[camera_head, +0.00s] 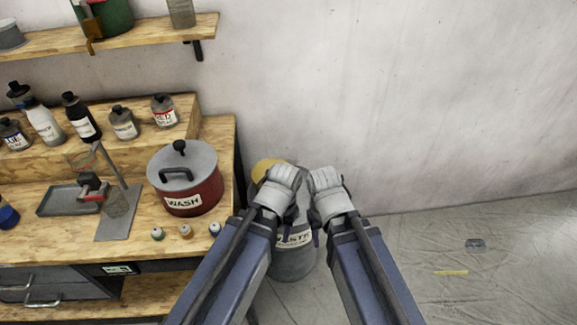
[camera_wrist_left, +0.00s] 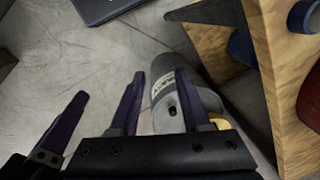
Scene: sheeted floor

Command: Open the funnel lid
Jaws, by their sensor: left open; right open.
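The grey waste container (camera_head: 293,264), labelled WASTE, stands on the floor beside the bench. A yellow round part (camera_head: 264,168), seemingly its funnel lid, shows behind my left wrist. My arms hide much of the container's top, so I cannot tell the lid's state. My right gripper (camera_head: 318,230) is in front of the container, partly hidden by its wrist. In the left wrist view, my left gripper (camera_wrist_left: 162,58) is open and empty. The grey container (camera_wrist_left: 163,88) shows beyond its fingers, with a bit of yellow (camera_wrist_left: 220,123) beside the right finger. I see no clear contact.
The wooden bench (camera_head: 225,140) is close at left, carrying a red WASH pot (camera_head: 190,192), several bottles and a grey tray (camera_head: 62,200). A wall stands behind. The sheeted floor at right is mostly clear, with a yellow strip (camera_head: 451,273) and a small grey object (camera_head: 475,244).

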